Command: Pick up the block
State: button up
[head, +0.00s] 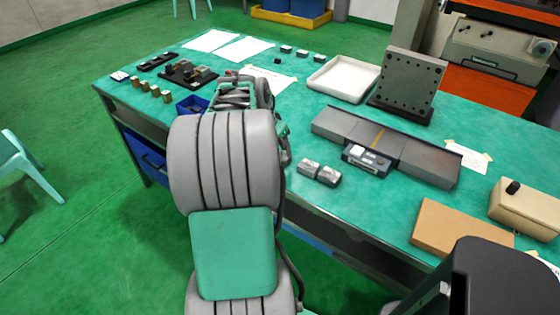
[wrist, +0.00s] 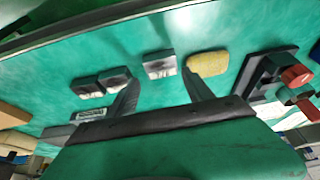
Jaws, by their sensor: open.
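Two grey blocks, one (head: 307,168) beside the other (head: 328,177), sit near the table's front edge. In the wrist view I see a pair of dark-topped blocks, one (wrist: 86,88) beside the other (wrist: 115,80). A third similar block (wrist: 158,65) stands apart beside a yellow rounded piece (wrist: 208,64). Which one is the task's block I cannot tell. My gripper (wrist: 160,92) is open and empty. The third block appears beyond the gap between its fingers, and the yellow piece beyond the right fingertip. My arm hides the gripper in the head view.
A black fixture with a red knob (wrist: 297,76) stands close right of the fingers. A grey slide unit with controls (head: 367,160), a white tray (head: 343,80) and an angle plate (head: 410,82) occupy the table's middle and right. Several small blocks (head: 145,87) lie far left.

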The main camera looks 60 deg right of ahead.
jog(key=x, duration=0.5)
jog(key=shift+w+d+f, duration=0.1)
jog(key=shift+d+f, duration=0.05)
jog(key=shift+f, duration=0.15)
grip_shut()
jog(key=shift+r, duration=0.15)
